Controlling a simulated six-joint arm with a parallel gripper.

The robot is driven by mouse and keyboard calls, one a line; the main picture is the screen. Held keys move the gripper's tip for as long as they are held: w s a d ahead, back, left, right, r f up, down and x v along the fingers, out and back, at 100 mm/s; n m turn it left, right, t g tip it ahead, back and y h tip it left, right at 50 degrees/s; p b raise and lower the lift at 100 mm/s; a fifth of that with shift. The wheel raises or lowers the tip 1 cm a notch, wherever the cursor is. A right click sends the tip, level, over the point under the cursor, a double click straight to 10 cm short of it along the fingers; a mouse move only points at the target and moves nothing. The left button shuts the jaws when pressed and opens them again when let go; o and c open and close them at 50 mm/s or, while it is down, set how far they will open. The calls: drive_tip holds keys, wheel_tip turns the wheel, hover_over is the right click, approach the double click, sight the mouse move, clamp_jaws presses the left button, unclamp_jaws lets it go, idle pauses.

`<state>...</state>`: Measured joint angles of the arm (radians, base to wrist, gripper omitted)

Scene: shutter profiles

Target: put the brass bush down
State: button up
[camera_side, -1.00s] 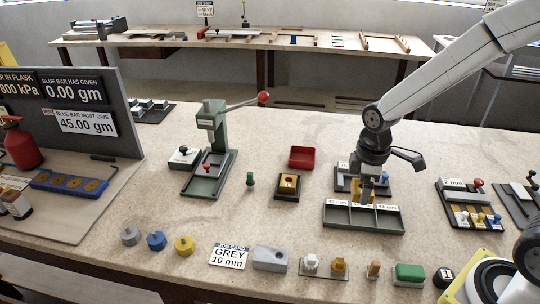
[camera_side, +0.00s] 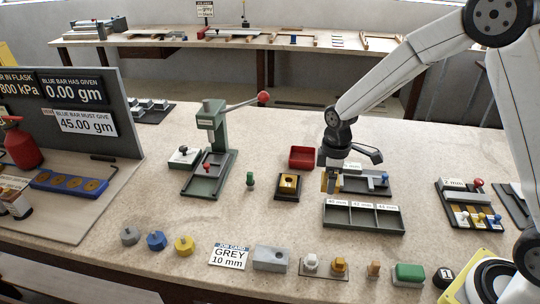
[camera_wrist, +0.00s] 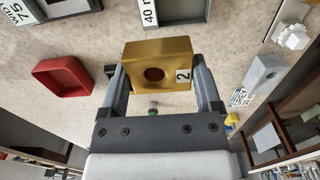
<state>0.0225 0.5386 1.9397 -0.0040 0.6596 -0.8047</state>
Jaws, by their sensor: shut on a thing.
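My gripper (camera_wrist: 160,85) is shut on the brass bush (camera_wrist: 158,66), a squarish gold block with a round dark hole and a "2" on it. In the side view my gripper (camera_side: 329,178) points down and the bush (camera_side: 324,183) shows partly behind the fingers, to the left of the grey gauge stand. Its exact height above the bench is hard to tell. A three-compartment grey tray (camera_side: 362,228) with millimetre labels stands in front and looks empty.
A red open tray (camera_side: 302,151) lies behind and left of my gripper; it also shows in the wrist view (camera_wrist: 62,78). A black holder with a brass block (camera_side: 289,183) stands to the left. The green lever press (camera_side: 212,150) is further left. Several small parts line the front edge.

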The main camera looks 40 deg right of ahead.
hover_over(315, 200)
drive_tip(key=shift+s+f, duration=0.2)
drive_tip(key=shift+f, duration=2.2)
drive_tip(key=shift+w+f, duration=0.15)
drive_tip(key=shift+f, duration=0.1)
drive_tip(key=shift+w+f, duration=0.1)
drive_tip(key=shift+f, duration=1.5)
drive_tip(key=shift+f, duration=0.1)
drive_tip(key=o, duration=1.2)
wheel_tip(315, 200, up, 12)
drive_tip(key=shift+r, duration=0.15)
